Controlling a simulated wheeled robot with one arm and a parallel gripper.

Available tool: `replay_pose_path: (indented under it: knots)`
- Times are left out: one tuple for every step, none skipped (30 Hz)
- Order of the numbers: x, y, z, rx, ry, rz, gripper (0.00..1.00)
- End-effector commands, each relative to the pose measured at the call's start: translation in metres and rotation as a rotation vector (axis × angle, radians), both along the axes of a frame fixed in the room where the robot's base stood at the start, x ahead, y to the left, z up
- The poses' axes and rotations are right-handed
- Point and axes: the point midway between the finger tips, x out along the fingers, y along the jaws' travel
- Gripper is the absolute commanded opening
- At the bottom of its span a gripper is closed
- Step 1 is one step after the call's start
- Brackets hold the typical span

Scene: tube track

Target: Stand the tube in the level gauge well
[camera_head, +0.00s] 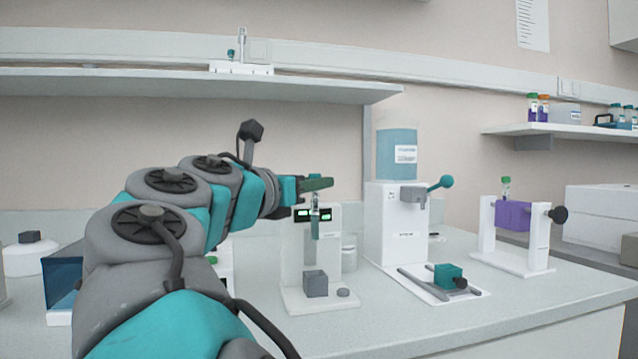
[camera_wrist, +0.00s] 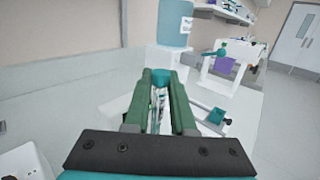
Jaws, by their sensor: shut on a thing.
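My gripper (camera_head: 316,184) is shut on a slim tube (camera_head: 315,229), with a teal cap showing just above the fingers. The tube hangs roughly upright in front of a white stand (camera_head: 296,256) with two green-lit displays, which looks like the level gauge. A grey block (camera_head: 316,283) sits on the stand's base, below the tube and apart from it. Any opening in its top is too small to make out. In the wrist view, the green fingers of my gripper (camera_wrist: 161,84) flank the tube, which is mostly hidden between them.
A white dispenser (camera_head: 388,225) with a blue tank and teal lever stands right of the gauge. Further right is a white stand with a purple holder (camera_head: 512,216) and a tube. A shelf (camera_head: 200,86) runs above. The bench front right is clear.

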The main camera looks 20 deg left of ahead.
Motion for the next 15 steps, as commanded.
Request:
replay_pose_path:
  knots:
    - [0.000,0.000,-0.005,0.000,0.000,0.001,0.00]
    - [0.000,0.000,-0.006,0.000,0.000,0.001,0.00]
    - [0.000,0.000,-0.008,0.000,0.000,0.001,0.00]
    - [0.000,0.000,-0.010,0.001,0.000,0.001,0.00]
    - [0.000,0.000,-0.012,0.001,0.001,0.001,0.00]
    - [0.001,0.000,-0.015,0.001,0.001,0.001,0.00]
    - [0.001,0.000,-0.017,0.001,0.001,0.001,0.00]
    - [0.001,0.000,-0.019,0.002,0.000,0.001,0.00]
    - [0.001,0.000,-0.021,0.002,0.000,0.002,0.00]
    - [0.000,0.000,-0.023,0.002,0.000,0.002,0.00]
    - [0.001,0.000,-0.025,0.002,0.000,0.002,0.00]
    - [0.001,0.000,-0.028,0.002,0.000,0.002,0.00]
    - [0.000,0.000,-0.030,0.002,0.000,0.002,0.00]
    - [0.000,0.000,-0.031,0.002,0.000,0.002,0.00]
    - [0.000,0.000,-0.034,0.003,0.000,0.002,0.00]
